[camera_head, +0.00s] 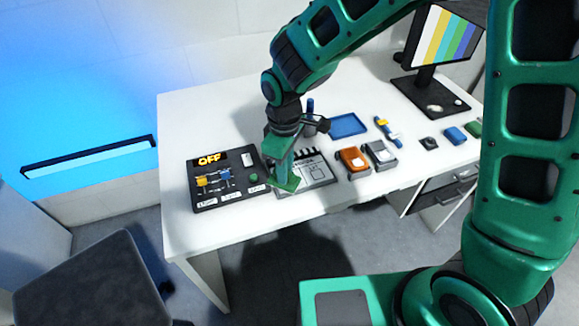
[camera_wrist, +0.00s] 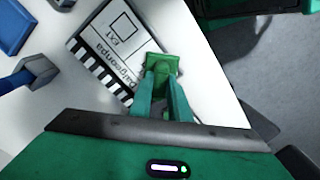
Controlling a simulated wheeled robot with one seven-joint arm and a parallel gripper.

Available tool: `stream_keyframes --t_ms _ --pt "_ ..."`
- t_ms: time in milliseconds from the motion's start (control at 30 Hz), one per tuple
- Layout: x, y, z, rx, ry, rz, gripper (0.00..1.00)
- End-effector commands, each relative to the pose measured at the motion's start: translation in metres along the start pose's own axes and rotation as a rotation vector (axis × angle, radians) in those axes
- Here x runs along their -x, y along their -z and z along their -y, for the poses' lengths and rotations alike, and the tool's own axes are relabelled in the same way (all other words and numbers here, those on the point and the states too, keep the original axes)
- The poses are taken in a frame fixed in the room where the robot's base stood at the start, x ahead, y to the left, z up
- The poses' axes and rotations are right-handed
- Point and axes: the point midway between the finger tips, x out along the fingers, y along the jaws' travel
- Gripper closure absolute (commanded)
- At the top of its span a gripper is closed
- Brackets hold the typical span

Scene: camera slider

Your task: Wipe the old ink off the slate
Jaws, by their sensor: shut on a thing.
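The slate (camera_head: 318,170) is a white clapperboard with a black-and-white striped edge, lying flat on the white table. In the wrist view the slate (camera_wrist: 122,32) shows dark writing, including "EXT" and a drawn square. My gripper (camera_head: 283,172) is over the slate's left part in the head view. In the wrist view my gripper (camera_wrist: 163,85) is shut on a small green eraser (camera_wrist: 164,63). The eraser is at the slate's edge in the wrist view; I cannot tell whether it touches the surface. My gripper hides part of the slate.
A black control panel (camera_head: 206,196) with an "OFF" display lies left of the slate. An orange block-like item (camera_head: 352,159) and a grey one (camera_head: 380,153) lie to its right. A blue tray (camera_head: 348,125) and a monitor (camera_head: 443,42) are behind. The table's front-left corner is bare.

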Motion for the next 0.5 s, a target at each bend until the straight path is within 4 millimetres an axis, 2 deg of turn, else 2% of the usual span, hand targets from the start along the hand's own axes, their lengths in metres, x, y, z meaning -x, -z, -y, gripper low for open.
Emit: stream_keyframes --t_ms 233,500 --pt "0.004 0.000 0.001 0.003 0.002 0.000 1.00" --pt "0.032 0.001 0.001 0.002 0.001 -0.002 1.00"
